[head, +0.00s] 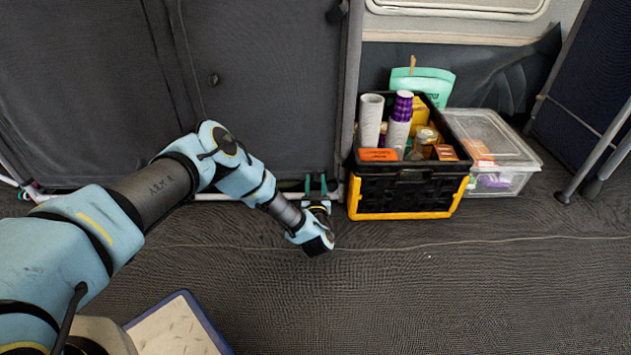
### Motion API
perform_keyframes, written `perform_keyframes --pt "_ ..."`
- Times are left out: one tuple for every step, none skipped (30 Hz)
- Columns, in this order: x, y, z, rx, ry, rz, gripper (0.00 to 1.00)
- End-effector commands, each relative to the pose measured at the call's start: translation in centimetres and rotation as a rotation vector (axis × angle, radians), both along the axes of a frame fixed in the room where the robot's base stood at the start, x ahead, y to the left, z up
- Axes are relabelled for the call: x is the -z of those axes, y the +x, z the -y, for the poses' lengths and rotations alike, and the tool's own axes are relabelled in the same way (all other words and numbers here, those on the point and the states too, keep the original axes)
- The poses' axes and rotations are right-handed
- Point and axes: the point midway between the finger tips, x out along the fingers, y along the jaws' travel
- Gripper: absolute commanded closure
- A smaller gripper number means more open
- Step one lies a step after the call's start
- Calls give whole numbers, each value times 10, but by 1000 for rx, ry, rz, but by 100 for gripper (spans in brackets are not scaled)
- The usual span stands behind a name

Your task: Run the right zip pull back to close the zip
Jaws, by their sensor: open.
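Dark grey fabric panels (265,70) hang upright at the left and middle, with vertical seams between them. A small dark piece (213,79) sits on the right panel near its left seam. Another small dark piece (337,12) is at the panel's top right edge. I cannot tell whether either is a zip pull, and no zip teeth can be made out. My gripper (315,184) is low at the panel's bottom right corner, pointing away toward it. Its two fingers are apart with nothing seen between them. I cannot tell whether they touch the fabric.
A black and yellow crate (405,200) with rolls, jars and boxes stands close right of my gripper. A blue-edged pale board (180,330) lies front left. The dark floor (430,300) is clear.

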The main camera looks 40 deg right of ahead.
Motion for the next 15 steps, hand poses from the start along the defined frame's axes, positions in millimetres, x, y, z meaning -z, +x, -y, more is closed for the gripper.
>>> perform_keyframes --pt "-2 -5 -3 2 1 -1 56" --pt "-2 -8 -6 2 1 -1 56" --pt "-3 -13 -11 3 3 -3 56" --pt "-3 -17 -15 3 3 -2 56" --pt "-4 -21 -18 3 3 -2 56" --pt "-4 -28 -24 3 4 -3 56" --pt "-4 -32 -28 4 4 -3 56" --pt "-4 -37 -32 4 4 -3 56" --pt "-4 -43 -38 4 4 -3 56" --pt "-3 -47 -42 3 4 -3 56" --pt "-3 -51 -46 3 4 -3 56" --pt "-3 -56 -51 2 3 -2 56" --pt "-3 -59 -54 2 3 -2 56" --pt "-3 -63 -57 3 3 -2 56" --pt "-2 -67 -61 3 3 -2 56"
